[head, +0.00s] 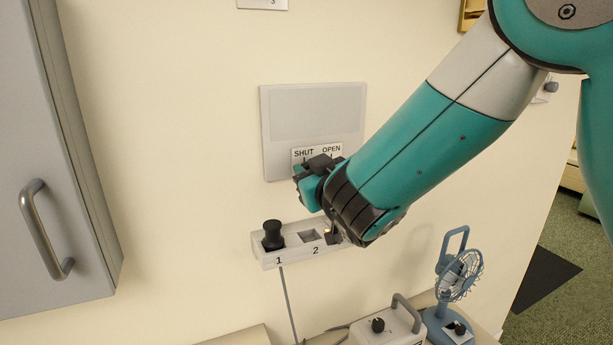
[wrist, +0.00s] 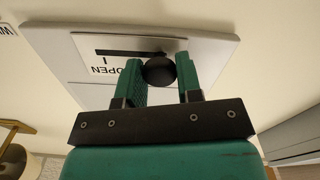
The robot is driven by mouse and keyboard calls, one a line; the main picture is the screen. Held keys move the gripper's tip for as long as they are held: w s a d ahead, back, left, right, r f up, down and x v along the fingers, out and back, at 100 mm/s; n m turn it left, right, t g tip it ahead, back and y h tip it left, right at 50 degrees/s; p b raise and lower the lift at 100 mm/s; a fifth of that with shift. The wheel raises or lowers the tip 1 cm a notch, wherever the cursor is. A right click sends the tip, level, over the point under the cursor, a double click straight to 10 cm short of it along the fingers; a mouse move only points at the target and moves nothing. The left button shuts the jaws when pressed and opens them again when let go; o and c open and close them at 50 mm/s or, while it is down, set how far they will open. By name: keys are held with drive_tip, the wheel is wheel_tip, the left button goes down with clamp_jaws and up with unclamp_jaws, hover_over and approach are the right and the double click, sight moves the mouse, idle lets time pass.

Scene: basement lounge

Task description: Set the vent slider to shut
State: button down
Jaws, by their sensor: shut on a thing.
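The vent panel (head: 312,105) is a pale grey plate on the cream wall, with a white label (head: 303,152) reading SHUT at left and OPEN at right. My gripper (head: 308,182) is at the label, covering its lower part in the head view. In the wrist view my gripper (wrist: 160,80) is shut on the round black slider knob (wrist: 159,71), one green finger on each side. The label is upside down there; the dark slot (wrist: 115,53) runs left from the knob, above OPEN. The knob sits at the side away from OPEN. SHUT is hidden there.
Below is a socket strip (head: 262,258) marked 1 and 2, with a black plug (head: 273,235) in 1. A grey cabinet (head: 60,130) stands left. A blue fan (head: 459,280) and a handled box (head: 388,326) are at lower right.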

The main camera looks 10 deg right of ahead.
drive_tip(key=c, duration=0.8)
unclamp_jaws()
drive_tip(key=shift+s+a+r, duration=0.1)
drive_tip(key=shift+a, duration=0.25)
drive_tip(key=shift+d, duration=0.1)
drive_tip(key=shift+b+v, duration=6.6)
drive_tip(key=shift+v, duration=2.1)
drive_tip(key=shift+d, duration=0.15)
